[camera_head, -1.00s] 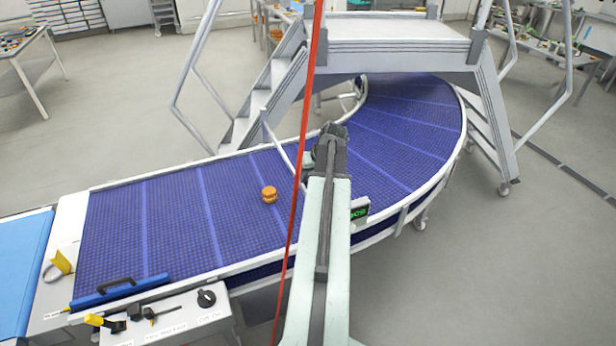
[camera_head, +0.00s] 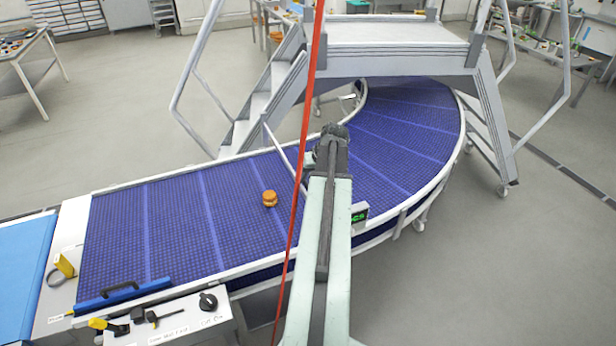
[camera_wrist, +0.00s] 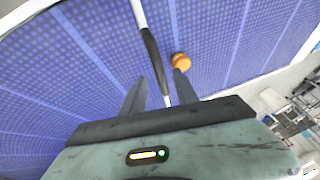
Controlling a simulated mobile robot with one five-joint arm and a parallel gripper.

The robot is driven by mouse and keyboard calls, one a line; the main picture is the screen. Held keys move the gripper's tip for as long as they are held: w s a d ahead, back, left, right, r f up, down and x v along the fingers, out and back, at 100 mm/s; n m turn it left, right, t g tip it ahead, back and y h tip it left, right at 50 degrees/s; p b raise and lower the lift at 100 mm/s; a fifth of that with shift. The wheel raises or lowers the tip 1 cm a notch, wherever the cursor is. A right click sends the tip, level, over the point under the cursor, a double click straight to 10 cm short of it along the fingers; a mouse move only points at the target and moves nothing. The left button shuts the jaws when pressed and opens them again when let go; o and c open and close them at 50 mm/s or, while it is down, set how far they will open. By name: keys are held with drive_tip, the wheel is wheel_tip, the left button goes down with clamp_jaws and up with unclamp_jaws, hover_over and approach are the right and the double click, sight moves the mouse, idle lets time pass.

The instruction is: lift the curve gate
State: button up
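The curve gate looks like a thin white bar (camera_head: 282,152) slanting over the blue belt, just left of my gripper. In the wrist view the bar (camera_wrist: 138,14) has a black sleeve, and its pale near end lies between my two fingers. My gripper (camera_wrist: 160,88) is open, with a dark finger on each side of the bar and gaps to both. I cannot tell how deep the bar sits between them. In the head view my gripper (camera_head: 333,132) is above the belt, mostly hidden by my arm.
An orange-brown filled round (camera_head: 269,198) sits on the blue curved belt (camera_head: 225,215); it is beside the right finger in the wrist view (camera_wrist: 180,61). A grey stepped platform (camera_head: 395,45) spans the belt behind. A control panel (camera_head: 180,322) is front left.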

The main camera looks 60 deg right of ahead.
drive_tip(key=p+v, duration=0.5)
drive_tip(key=v, duration=0.1)
drive_tip(key=shift+r, duration=0.25)
drive_tip(key=shift+s, duration=0.15)
